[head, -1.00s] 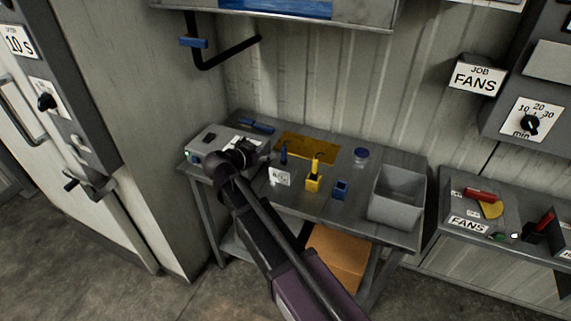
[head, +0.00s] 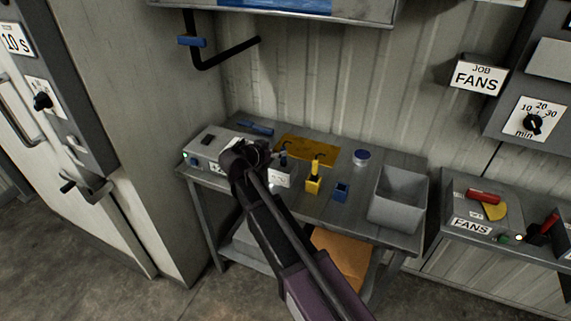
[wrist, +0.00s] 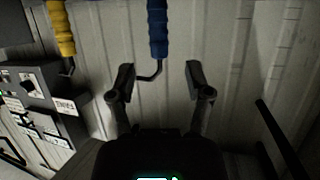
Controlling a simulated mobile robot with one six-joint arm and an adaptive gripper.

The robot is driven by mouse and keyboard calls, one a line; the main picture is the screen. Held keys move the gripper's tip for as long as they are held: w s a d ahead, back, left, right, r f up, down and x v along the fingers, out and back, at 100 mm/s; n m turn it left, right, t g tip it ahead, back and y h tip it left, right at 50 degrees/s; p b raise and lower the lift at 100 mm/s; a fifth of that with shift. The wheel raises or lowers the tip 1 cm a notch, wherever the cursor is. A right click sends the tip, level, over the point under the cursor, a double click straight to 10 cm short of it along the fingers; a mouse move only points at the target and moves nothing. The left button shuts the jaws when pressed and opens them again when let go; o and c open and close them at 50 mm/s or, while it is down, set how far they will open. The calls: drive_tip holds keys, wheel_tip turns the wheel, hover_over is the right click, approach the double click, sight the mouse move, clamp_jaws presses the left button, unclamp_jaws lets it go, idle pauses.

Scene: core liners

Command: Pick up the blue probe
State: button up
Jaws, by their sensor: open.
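The blue probe (head: 283,159) stands upright on the workbench, just right of my gripper, its lower part hidden behind a pale labelled block (head: 281,179). In the wrist view its blue ribbed handle (wrist: 157,30) enters from the top edge, and its thin dark hooked end shows between my fingers. My gripper (wrist: 158,76) is open with nothing held; the fingertips lie on either side of the hooked end in the picture, and contact cannot be told. In the head view my gripper (head: 260,152) is partly hidden by its own wrist.
A yellow probe (head: 316,168) stands in a yellow holder right of the blue one; its handle (wrist: 61,28) shows in the wrist view. A small blue cup (head: 341,192), a blue-lidded jar (head: 361,157) and a grey bin (head: 395,218) stand further right. A grey control box (head: 203,150) is left.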

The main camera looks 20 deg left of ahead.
sight(282, 149)
drive_tip(key=shift+b+x, duration=0.65)
drive_tip(key=shift+x, duration=1.45)
drive_tip(key=shift+s, duration=0.1)
clamp_jaws()
